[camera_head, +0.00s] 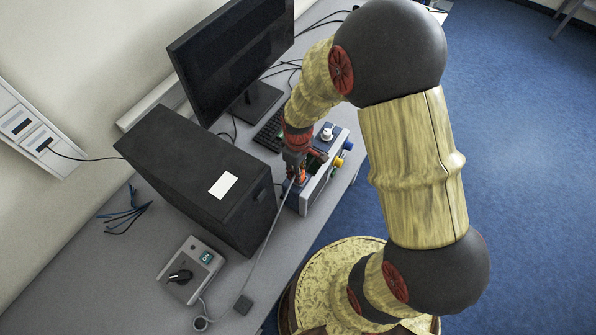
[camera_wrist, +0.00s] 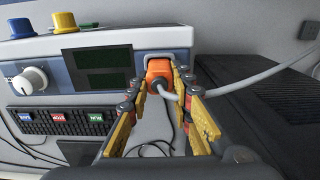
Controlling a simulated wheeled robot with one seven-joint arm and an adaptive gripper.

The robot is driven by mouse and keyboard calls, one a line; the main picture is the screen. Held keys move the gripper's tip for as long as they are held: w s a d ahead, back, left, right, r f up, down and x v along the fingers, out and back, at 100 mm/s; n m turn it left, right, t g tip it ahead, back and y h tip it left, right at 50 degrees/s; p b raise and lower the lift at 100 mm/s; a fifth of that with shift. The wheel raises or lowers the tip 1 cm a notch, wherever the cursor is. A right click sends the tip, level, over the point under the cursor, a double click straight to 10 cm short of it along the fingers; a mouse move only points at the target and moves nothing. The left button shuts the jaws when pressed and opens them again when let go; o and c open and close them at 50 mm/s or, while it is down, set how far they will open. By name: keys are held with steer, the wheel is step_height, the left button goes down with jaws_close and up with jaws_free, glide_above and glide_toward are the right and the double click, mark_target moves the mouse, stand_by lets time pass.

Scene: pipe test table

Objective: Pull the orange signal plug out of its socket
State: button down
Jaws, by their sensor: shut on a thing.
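The orange signal plug (camera_wrist: 160,72) sits between the two fingers of my gripper (camera_wrist: 168,85) in the wrist view. It is in front of the right end of the test device (camera_wrist: 120,43), against the blue-framed socket area. A grey cable runs from the plug to the right. The fingers are closed on the plug's sides. Whether the plug is fully seated cannot be told, as fingers and plug hide the socket. In the head view, the orange plug (camera_head: 299,177) shows at the tip of my gripper (camera_head: 296,168), beside the device (camera_head: 318,187).
A black computer tower (camera_head: 205,180) stands close left of the device. A monitor (camera_head: 235,50) and keyboard (camera_head: 268,131) are behind. A grey switch box (camera_head: 190,268) marked ON sits at the front. The cable (camera_head: 262,250) crosses the table (camera_head: 150,245).

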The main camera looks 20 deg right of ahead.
steer(key=shift+r+p, duration=1.5)
steer(key=shift+r, duration=0.55)
